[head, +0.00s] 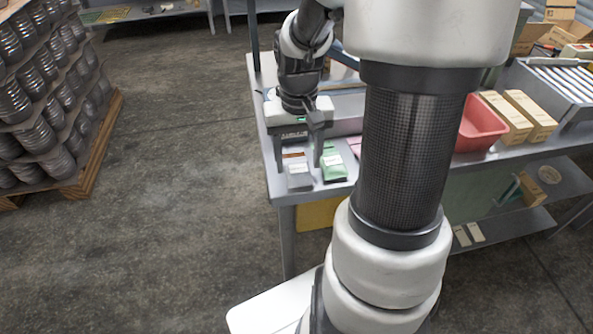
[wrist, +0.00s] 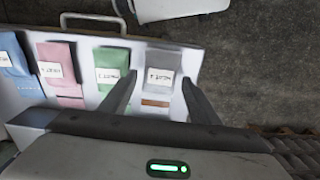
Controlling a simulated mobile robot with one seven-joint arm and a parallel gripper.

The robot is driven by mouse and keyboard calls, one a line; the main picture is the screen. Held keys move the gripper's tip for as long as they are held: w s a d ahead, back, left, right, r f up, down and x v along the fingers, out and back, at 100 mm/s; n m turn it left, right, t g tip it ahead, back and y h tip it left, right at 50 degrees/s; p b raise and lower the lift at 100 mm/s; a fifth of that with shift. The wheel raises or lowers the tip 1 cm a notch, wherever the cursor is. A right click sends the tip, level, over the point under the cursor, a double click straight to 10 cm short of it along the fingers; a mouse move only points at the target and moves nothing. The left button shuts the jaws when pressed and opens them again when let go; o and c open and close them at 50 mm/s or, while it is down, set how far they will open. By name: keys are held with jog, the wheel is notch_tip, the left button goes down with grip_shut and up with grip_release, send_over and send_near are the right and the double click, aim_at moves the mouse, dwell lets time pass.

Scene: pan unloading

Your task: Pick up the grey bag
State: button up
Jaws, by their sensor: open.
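The grey bag (head: 299,177) lies near the front left corner of the table, with a white label on its top. In the wrist view the grey bag (wrist: 166,65) lies ahead of and between the two fingers. My gripper (head: 297,165) is open and points down above the table at the grey bag's end. In the wrist view my gripper (wrist: 158,80) has a finger on each side of the bag's line, with nothing held. I cannot tell the exact height of the fingertips over the bag.
A green bag (head: 333,164) lies just right of the grey one. Pink (wrist: 62,70) and blue (wrist: 14,58) bags lie farther along the row. A brown item (wrist: 155,103) lies close behind the grey bag. A red bin (head: 481,128) stands farther right on the table (head: 283,193).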

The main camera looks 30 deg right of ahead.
notch_tip(320, 180, down, 2)
jog(key=shift+f, duration=0.15)
jog(key=c, duration=0.9)
